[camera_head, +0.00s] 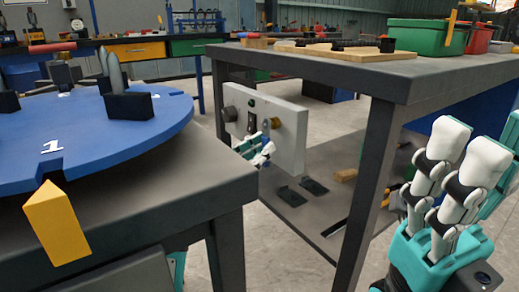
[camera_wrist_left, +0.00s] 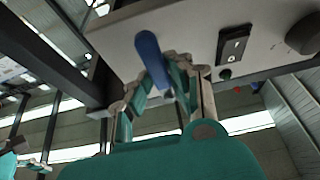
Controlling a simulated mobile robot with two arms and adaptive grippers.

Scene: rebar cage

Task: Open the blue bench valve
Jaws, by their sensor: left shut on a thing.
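The blue bench valve's handle (camera_wrist_left: 150,58) shows in the left wrist view as a blue lever under the grey control panel (camera_wrist_left: 190,32). My left gripper (camera_wrist_left: 160,82) is shut on this lever, with its fingers around the lower part. In the head view my left gripper (camera_head: 262,150) is at the lower front of the panel (camera_head: 291,138); it hides most of the valve there. My right gripper (camera_head: 462,165) is at the lower right of the head view, with its fingers spread upward and nothing between them.
The panel also carries a black switch (camera_wrist_left: 234,45) and a dark knob (camera_wrist_left: 304,34). A grey workbench (camera_head: 385,75) stands behind it, with a green bin (camera_head: 425,36) on top. A blue round table (camera_head: 90,150) with a yellow block (camera_head: 57,222) fills the left.

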